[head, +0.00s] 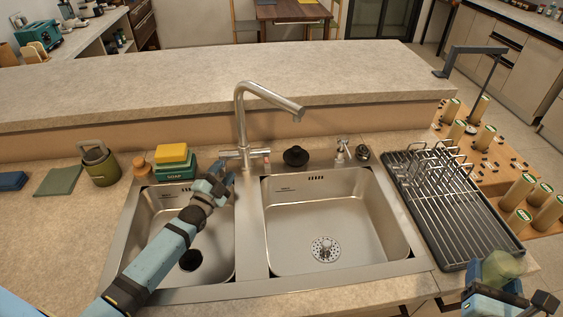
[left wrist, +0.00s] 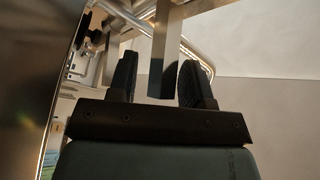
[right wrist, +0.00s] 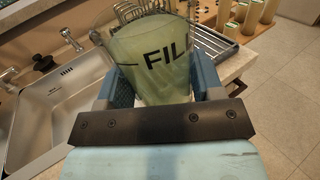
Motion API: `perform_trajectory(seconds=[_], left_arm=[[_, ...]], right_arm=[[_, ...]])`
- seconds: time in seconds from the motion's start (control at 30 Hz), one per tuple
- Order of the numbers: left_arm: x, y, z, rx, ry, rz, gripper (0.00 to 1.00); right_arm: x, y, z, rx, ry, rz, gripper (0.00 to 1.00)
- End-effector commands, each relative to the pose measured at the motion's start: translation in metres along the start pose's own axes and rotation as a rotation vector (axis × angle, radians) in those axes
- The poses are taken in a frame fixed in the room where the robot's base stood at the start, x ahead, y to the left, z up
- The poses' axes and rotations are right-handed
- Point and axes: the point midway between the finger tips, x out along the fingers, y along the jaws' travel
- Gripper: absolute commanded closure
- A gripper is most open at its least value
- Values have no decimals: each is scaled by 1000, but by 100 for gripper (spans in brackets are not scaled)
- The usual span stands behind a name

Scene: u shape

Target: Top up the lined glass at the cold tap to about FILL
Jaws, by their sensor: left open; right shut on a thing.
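The lined glass (right wrist: 150,62) shows in the right wrist view with a dark line, the letters "FIL" and cloudy greenish contents; I cannot tell the exact level. My right gripper (right wrist: 160,85) is shut on it. In the head view that gripper (head: 497,278) holds the glass (head: 500,264) by the counter's front right edge, away from the tap. The steel tap (head: 240,118) stands behind the sinks, its spout over the right basin, with no stream visible. My left gripper (head: 222,182) is open just below the tap's left lever (head: 229,154); a grey bar (left wrist: 165,50) shows between its fingers.
The right basin (head: 325,225) is empty. Soap and sponge (head: 174,160), a green canister (head: 100,165) and a black stopper (head: 295,156) stand around the sink. A raised ledge (head: 200,80) runs behind.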

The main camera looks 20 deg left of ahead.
Motion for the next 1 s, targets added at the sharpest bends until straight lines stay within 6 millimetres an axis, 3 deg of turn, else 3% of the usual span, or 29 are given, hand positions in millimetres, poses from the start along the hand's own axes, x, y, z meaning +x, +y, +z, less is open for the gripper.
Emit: perform_trajectory(seconds=[0.2,0.4,1.0], left_arm=[[-32,-2,-1,-1,-1,1,55],[-50,-1,-1,1,0,0,55],[-55,0,0,0,1,0,55]], right_arm=[[0,0,13,0,-2,0,70],[0,0,16,0,-2,0,70],[0,0,16,0,-2,0,70]])
